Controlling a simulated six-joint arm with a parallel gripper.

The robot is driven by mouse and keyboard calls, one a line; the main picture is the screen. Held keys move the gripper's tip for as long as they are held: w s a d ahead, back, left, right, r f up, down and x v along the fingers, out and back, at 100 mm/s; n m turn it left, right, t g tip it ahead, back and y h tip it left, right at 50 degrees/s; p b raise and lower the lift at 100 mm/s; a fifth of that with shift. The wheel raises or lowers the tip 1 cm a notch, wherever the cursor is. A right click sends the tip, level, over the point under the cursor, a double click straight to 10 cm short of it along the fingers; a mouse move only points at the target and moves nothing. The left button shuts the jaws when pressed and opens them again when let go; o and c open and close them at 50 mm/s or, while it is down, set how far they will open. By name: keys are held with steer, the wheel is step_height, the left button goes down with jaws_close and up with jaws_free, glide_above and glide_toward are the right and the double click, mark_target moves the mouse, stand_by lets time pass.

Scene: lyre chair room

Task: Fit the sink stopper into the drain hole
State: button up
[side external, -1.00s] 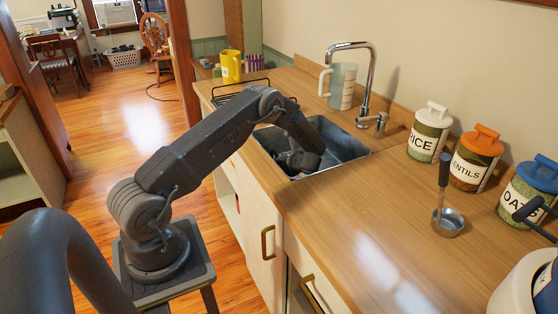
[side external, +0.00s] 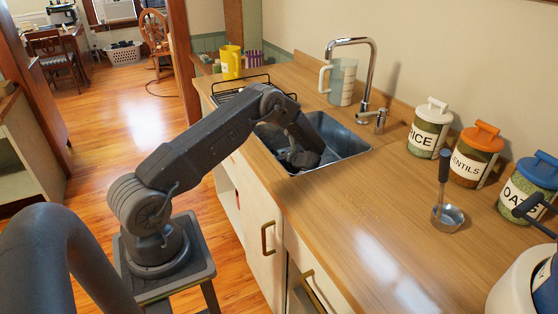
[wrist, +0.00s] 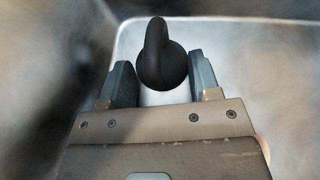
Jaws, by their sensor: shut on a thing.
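The sink stopper (wrist: 163,62) shows in the wrist view as a dark rounded piece with a raised loop or knob. It sits between the two fingers of my gripper (wrist: 161,75), which is shut on it. In the side view my gripper (side external: 300,158) is down inside the sink (side external: 345,143), toward its near left part. The stopper cannot be made out there behind my gripper and arm. The drain hole does not show in either view. I cannot tell whether the stopper touches the sink's floor.
A chrome faucet (side external: 371,75) and a clear measuring jug (side external: 342,82) stand behind the sink. Labelled jars (side external: 430,128) and a ladle (side external: 447,216) stand right. The front counter (side external: 350,220) is clear.

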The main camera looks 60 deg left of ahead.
steer(key=o, duration=1)
steer(key=shift+r, duration=0.1)
step_height(320, 180, up, 9)
steer(key=shift+s+d+n+g+h, duration=0.15)
steer(key=shift+d+n+g+h, duration=0.15)
steer(key=shift+n+g+h, duration=0.1)
steer(key=w+d+r+n+t+h, duration=0.3)
steer(key=w+d+r+n+h, duration=0.2)
steer(key=d+r+n+h, duration=0.2)
steer(key=w+d+r+n+t+h, duration=0.4)
steer(key=w+d+r+n+h, duration=0.1)
steer(key=d+r+n+h, duration=0.2)
steer(key=shift+w+d+r+n, duration=0.2)
steer(key=shift+d+r+n, duration=0.4)
steer(key=shift+d+r, duration=0.5)
